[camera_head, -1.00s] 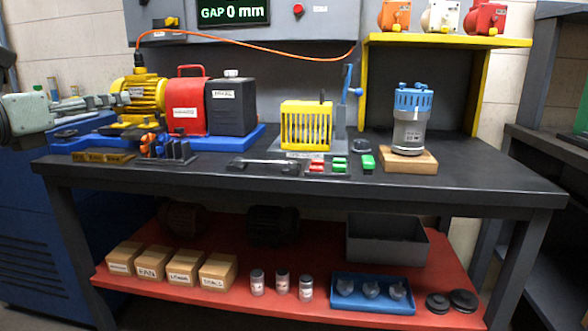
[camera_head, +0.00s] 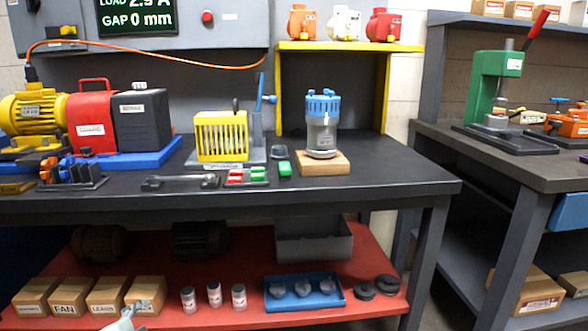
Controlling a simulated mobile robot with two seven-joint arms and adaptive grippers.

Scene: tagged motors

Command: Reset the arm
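The task names no object, only my arm. A pale grey-green part of my arm (camera_head: 123,321) shows at the bottom edge left of the middle, in front of a cardboard box on the lower shelf. Only a small piece is in view, and I cannot make out whether its fingers are open or shut. It appears to be my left arm. Nothing of my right gripper shows. A yellow and red motor unit (camera_head: 90,124) stands on a blue base at the left of the bench, with no gripper at it.
The dark workbench (camera_head: 390,180) carries a yellow cage fixture (camera_head: 221,137) and a blue-topped grey motor (camera_head: 321,125) on a wooden block. Its right end is clear. A red lower shelf (camera_head: 375,255) holds boxes and cans. A second bench (camera_head: 545,170) with a green press stands right.

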